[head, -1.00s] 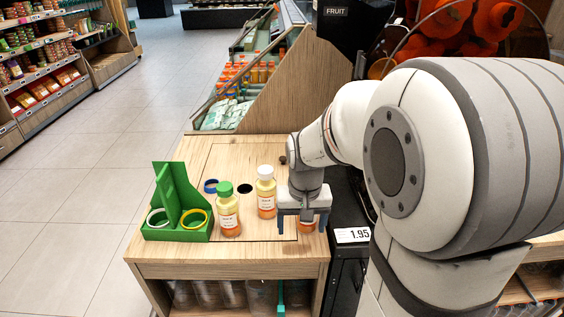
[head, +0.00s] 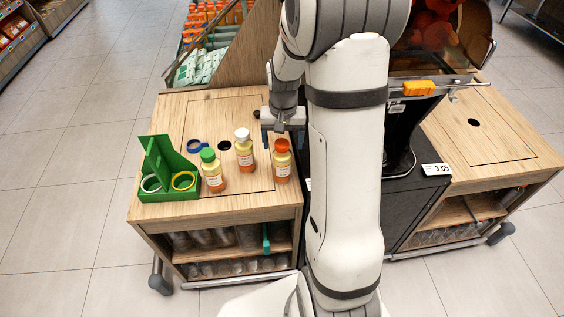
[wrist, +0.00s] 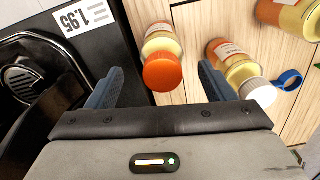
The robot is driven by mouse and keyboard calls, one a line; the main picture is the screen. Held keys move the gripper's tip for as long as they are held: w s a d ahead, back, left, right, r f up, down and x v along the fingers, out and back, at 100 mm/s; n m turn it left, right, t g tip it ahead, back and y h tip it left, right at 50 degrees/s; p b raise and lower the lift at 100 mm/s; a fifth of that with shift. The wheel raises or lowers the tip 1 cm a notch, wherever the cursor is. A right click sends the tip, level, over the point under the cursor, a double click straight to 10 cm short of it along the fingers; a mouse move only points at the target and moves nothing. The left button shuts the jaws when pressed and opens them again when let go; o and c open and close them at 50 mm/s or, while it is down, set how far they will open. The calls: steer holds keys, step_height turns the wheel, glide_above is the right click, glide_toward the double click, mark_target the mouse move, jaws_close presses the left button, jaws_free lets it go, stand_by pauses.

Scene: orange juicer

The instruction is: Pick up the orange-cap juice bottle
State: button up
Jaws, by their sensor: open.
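The orange-cap juice bottle (head: 282,162) stands upright on the wooden counter, rightmost of three bottles. The white-cap bottle (head: 244,150) and the green-cap bottle (head: 212,171) stand to its left. My gripper (head: 284,136) is open and empty, just behind the orange-cap bottle in the head view. In the wrist view the orange-cap bottle (wrist: 160,42) lies in the gap between my open fingers (wrist: 160,76), with its cap toward me and near the fingertip line. Neither finger visibly touches it. The white-cap bottle (wrist: 236,66) is close beside the right-hand finger there.
A green holder (head: 166,172) with white and yellow rings stands at the counter's left. A blue ring (head: 197,146) lies behind the green-cap bottle, beside a dark hole. A black juicer stand with a price tag (wrist: 84,16) borders the counter on the right.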

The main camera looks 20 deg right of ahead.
mark_target(282, 162)
step_height(282, 162, down, 4)
steer(key=shift+w+a+f, duration=0.1)
steer(key=shift+a, duration=0.05)
steer(key=shift+c, duration=0.4)
steer(key=c, duration=1.5)
steer(key=shift+c, duration=0.2)
